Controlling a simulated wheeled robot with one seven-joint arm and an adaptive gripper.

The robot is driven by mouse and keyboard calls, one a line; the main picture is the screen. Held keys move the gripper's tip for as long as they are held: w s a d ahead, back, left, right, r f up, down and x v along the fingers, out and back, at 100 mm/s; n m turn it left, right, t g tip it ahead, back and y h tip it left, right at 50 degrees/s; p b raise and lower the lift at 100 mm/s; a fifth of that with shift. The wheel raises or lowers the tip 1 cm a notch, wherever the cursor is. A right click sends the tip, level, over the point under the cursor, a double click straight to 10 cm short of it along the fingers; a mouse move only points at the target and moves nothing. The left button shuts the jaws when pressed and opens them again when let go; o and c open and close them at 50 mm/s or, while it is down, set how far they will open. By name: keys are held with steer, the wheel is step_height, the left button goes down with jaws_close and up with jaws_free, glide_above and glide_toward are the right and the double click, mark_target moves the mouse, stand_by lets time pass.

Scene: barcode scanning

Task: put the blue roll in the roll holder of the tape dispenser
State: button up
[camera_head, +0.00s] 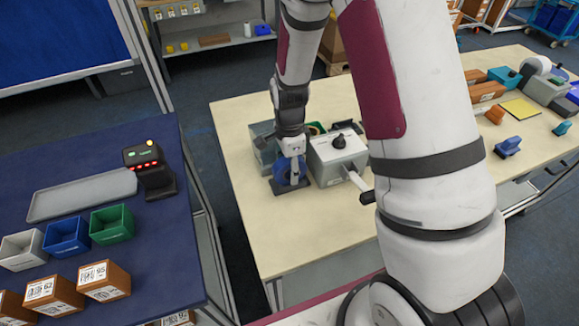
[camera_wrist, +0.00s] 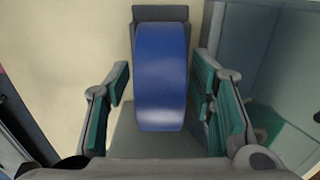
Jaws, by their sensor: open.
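The blue roll (camera_wrist: 160,75) stands upright in the wrist view, between the two fingers of my gripper (camera_wrist: 160,90). My gripper is open, with a gap visible on each side of the roll. A grey body, apparently the tape dispenser (camera_wrist: 160,13), shows behind and in front of the roll, so the roll appears to sit in it. How deep the roll sits in the holder is hidden. In the head view the blue roll (camera_head: 283,182) shows low under my gripper (camera_head: 291,165), over a dark base on the pale table.
A grey box with a black knob and a lever (camera_head: 338,155) stands close right of the gripper. A grey-green translucent bin (camera_head: 264,148) is close behind left. The pale table (camera_head: 260,235) is clear in front. A blue table (camera_head: 150,245) with a scanner (camera_head: 148,168) stands left.

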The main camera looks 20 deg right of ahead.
step_height(320, 180, up, 12)
steer(key=shift+f, duration=0.1)
stand_by(0.4)
stand_by(0.3)
